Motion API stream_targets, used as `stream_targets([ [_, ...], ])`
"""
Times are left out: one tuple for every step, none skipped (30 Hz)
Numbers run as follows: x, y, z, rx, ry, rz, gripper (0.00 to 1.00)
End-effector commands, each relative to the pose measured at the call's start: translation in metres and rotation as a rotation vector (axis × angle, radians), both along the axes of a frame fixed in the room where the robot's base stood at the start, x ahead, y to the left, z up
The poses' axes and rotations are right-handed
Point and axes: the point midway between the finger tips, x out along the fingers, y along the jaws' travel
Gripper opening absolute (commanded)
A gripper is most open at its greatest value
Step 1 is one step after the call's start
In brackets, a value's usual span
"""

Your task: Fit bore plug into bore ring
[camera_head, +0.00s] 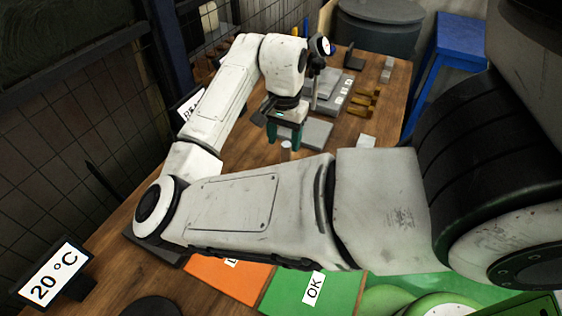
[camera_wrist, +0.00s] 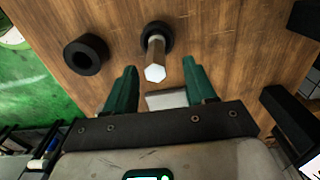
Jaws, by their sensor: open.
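In the wrist view a bright metal plug with a faceted end (camera_wrist: 155,52) points up toward the camera, with a black round collar or stand around its far part. A black ring with an open bore (camera_wrist: 99,53) lies on the wooden table to its left, apart from it. My gripper (camera_wrist: 159,67) is open, its green fingers on either side below the plug's end, with nothing visible held between them. In the head view my gripper (camera_head: 285,140) hangs over the table, and a small pale round end shows just below it; the ring is not clearly visible there.
A grey plate (camera_head: 318,134) lies behind my gripper, with grey blocks and brass-coloured pieces (camera_head: 362,108) farther back. Orange (camera_head: 225,277) and green "OK" (camera_head: 312,292) mats lie at the front. A "20 °C" sign (camera_head: 55,275) stands left. My arm hides much of the table.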

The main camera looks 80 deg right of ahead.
Motion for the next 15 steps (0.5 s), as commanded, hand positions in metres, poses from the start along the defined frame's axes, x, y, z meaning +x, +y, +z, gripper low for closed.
stream_targets([
  [0.0, 0.0, -0.008, 0.001, 0.002, 0.002, 0.55],
  [0.0, 0.0, -0.011, 0.001, 0.002, 0.002, 0.55],
  [0.0, 0.0, -0.015, 0.0, 0.002, 0.002, 0.55],
  [0.0, 0.0, -0.018, -0.001, 0.001, 0.002, 0.55],
  [0.0, 0.0, -0.019, -0.001, 0.001, 0.002, 0.55],
  [0.0, 0.0, -0.021, 0.0, 0.0, 0.001, 0.55],
  [0.0, 0.0, -0.023, 0.0, 0.0, 0.001, 0.55],
  [0.0, 0.0, -0.025, 0.0, 0.0, 0.001, 0.55],
  [-0.001, 0.0, -0.028, -0.001, 0.001, 0.001, 0.55],
  [-0.002, 0.0, -0.031, -0.001, 0.001, 0.001, 0.55],
  [-0.003, 0.001, -0.035, 0.0, 0.002, 0.001, 0.55],
  [-0.003, 0.001, -0.041, 0.0, 0.001, 0.001, 0.55],
  [-0.004, 0.001, -0.046, 0.0, 0.001, 0.001, 0.55],
  [-0.005, 0.001, -0.05, 0.001, 0.001, 0.002, 0.55],
  [-0.005, 0.001, -0.057, 0.0, 0.001, 0.002, 0.55],
])
